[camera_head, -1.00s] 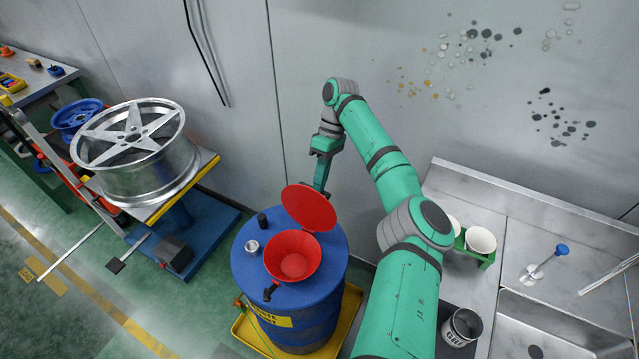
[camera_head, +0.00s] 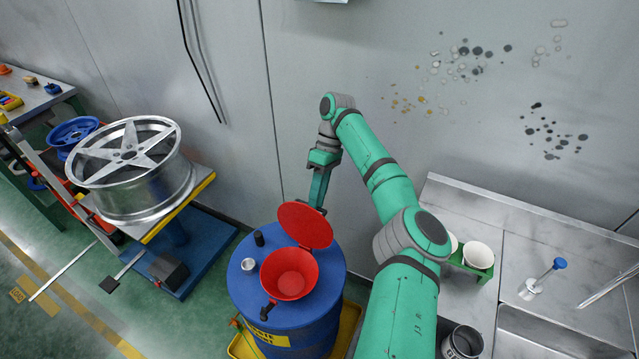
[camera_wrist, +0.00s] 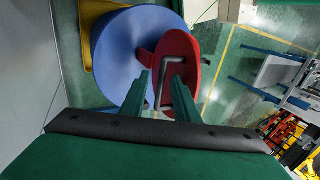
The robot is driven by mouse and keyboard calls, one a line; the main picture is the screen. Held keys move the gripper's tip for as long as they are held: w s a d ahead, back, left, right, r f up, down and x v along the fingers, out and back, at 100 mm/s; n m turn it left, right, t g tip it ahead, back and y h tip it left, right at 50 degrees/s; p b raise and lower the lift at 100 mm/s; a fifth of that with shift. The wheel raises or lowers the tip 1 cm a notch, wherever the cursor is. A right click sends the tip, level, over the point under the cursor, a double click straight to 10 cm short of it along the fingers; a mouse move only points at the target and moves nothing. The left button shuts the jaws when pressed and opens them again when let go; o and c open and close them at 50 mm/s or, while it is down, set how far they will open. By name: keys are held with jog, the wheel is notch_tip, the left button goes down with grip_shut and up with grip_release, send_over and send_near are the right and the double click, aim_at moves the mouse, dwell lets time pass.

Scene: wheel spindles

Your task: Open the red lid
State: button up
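The red lid (camera_head: 305,225) stands raised and tilted at the back of the red funnel (camera_head: 289,274) on top of a blue drum (camera_head: 315,313). The funnel's mouth is uncovered. My gripper (camera_head: 319,203) is behind the lid, pointing down; its fingertips are partly hidden by the lid there. In the wrist view, the red lid (camera_wrist: 184,62) faces my gripper (camera_wrist: 162,80) with a bent grey handle (camera_wrist: 160,88). The two green fingers are apart, with part of the handle showing between them. I see no clear grip on it.
A small silver cap (camera_head: 248,264) and a black cap (camera_head: 259,238) are on the drum top. A wheel rim (camera_head: 135,165) rests on a stand at left. A metal counter (camera_head: 475,215) with white cups (camera_head: 479,255) is at right. The wall is close behind my arm.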

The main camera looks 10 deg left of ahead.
jog(key=v, duration=0.9)
jog(key=shift+w+r, duration=0.2)
jog(key=shift+r, duration=0.15)
jog(key=shift+d, duration=0.1)
